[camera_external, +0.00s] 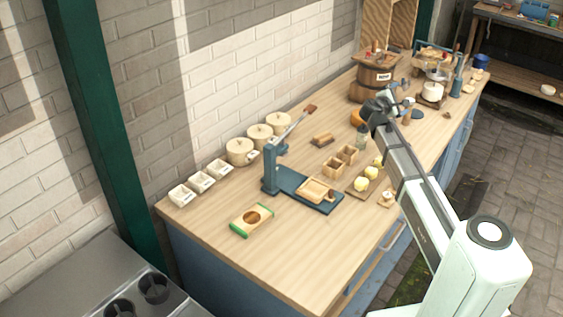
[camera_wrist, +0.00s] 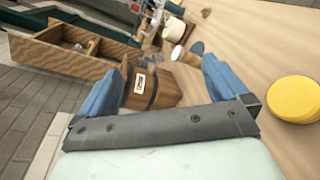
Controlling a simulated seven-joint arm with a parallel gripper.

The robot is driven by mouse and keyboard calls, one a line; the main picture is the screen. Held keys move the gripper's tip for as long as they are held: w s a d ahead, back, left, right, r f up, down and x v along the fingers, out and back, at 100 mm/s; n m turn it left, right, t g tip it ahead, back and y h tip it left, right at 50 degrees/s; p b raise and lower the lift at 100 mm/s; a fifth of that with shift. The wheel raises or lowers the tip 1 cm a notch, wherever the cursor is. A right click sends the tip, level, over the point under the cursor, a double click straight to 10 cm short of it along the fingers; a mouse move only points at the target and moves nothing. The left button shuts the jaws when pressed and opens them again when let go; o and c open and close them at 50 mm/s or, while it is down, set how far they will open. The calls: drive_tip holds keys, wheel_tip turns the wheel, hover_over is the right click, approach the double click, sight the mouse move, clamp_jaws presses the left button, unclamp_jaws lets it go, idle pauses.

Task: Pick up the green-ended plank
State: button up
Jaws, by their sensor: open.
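The green-ended plank (camera_external: 252,220) lies flat near the front left of the wooden table in the external view.
White trays (camera_external: 182,195) and round wooden boxes (camera_external: 240,151) line the wall behind. Yellow-green balls (camera_external: 362,184) sit further right. The barrel (camera_wrist: 151,88) and a yellow disc (camera_wrist: 293,99) are near my gripper. The table front around the plank is clear.

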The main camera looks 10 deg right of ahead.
drive_tip(key=s+a+r+n+t+y, duration=0.1)
drive_tip(key=s+a+n, duration=0.15)
drive_tip(key=a, duration=0.85)
drive_tip(key=s+a+n+y, duration=0.1)
drive_tip(key=s+a+n, duration=0.15)
drive_tip(key=a, duration=0.75)
drive_tip(key=n+g+y, duration=0.6)
drive_tip(key=g+y, duration=0.5)
hover_over(256, 214)
wheel_tip(256, 214, down, 6)
drive_tip(key=f, duration=0.8)
drive_tip(key=shift+w+a+f, duration=0.1)
drive_tip(key=shift+a+f, duration=0.1)
drive_tip(key=shift+s+d+f, duration=0.1)
drive_tip(key=shift+f, duration=0.85)
drive_tip(key=shift+s+d+f, duration=0.1)
drive_tip(key=shift+f, duration=1.5)
